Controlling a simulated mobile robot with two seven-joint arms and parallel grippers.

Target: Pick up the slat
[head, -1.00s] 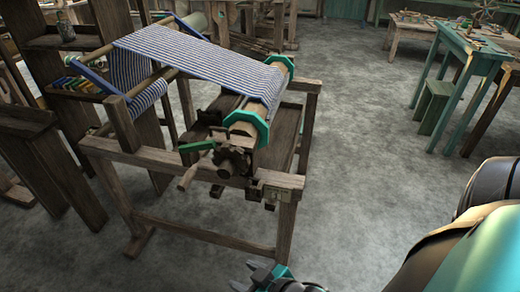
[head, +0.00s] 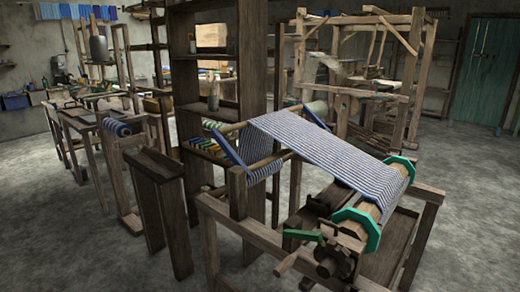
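No piece that I can surely call the slat stands out in the head view. The wooden handloom (head: 250,233) stands at the lower right. Blue-and-white striped cloth (head: 325,152) runs over it to a wooden roller with green end plates (head: 400,166). Two slim blue bars, one on the left (head: 228,148) and one at the back (head: 316,118), sit at the cloth's far end. Neither of my grippers is in view.
A tall dark shelf (head: 190,70) stands behind the loom. Dark upright boards (head: 172,205) stand to its left. Another wooden frame (head: 415,75) is at the back right. Grey floor is clear at the lower left (head: 60,235) and right.

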